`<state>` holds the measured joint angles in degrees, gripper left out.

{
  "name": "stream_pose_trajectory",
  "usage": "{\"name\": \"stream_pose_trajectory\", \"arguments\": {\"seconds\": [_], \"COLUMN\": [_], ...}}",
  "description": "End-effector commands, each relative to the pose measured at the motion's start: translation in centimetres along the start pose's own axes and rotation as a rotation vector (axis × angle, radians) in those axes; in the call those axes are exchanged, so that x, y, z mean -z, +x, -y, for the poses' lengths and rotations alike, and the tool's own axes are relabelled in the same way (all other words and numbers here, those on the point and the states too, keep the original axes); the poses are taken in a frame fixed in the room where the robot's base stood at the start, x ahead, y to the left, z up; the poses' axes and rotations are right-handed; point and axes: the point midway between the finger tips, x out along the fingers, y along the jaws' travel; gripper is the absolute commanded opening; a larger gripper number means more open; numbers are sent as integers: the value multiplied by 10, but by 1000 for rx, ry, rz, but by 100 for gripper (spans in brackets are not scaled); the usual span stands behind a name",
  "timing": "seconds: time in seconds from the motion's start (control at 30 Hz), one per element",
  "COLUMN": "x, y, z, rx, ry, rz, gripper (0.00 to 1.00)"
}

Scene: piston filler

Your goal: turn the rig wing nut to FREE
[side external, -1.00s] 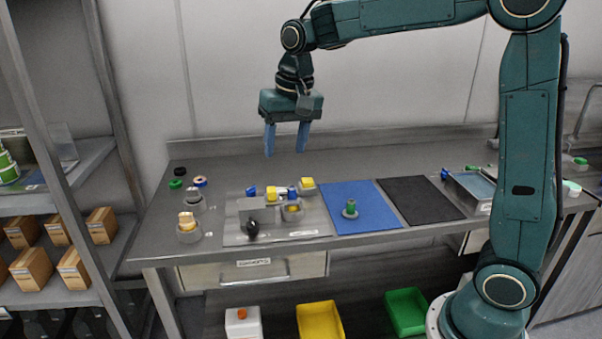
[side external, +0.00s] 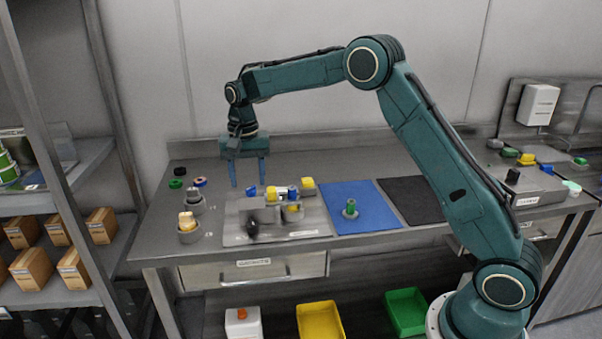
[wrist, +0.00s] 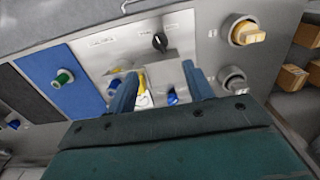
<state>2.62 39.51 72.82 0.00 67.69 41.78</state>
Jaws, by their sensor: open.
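The rig is a grey plate (side external: 300,234) on the bench with small blue, yellow and black parts on it. A black handled knob (side external: 252,231) is at its front left and also shows in the wrist view (wrist: 160,41). A small blue winged part (wrist: 172,97) sits between my finger lines in the wrist view, with a yellow part (wrist: 143,98) beside it. I cannot tell for sure which part is the wing nut, and no FREE mark is readable. My gripper (side external: 248,185) points down, open and empty, above the back left of the rig.
A tan knob in a grey cup (side external: 188,224) and a grey knob (side external: 194,202) stand left of the rig. A blue mat (side external: 372,216) with a green-topped part (side external: 350,209) lies to its right, then a black mat (side external: 405,195). Small rings lie at the back left.

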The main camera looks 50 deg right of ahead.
Motion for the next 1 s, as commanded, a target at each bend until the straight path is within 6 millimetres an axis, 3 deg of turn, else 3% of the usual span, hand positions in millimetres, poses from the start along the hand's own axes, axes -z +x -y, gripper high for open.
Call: {"name": "stream_pose_trajectory", "arguments": {"seconds": [0.27,0.47,1.0], "x": [0,0,0], "y": [4,18,96], "z": [0,0,0], "rx": [-1,-1,-2], "ry": [0,-1,-1], "rz": [1,1,2], "gripper": [52,52,52]}}
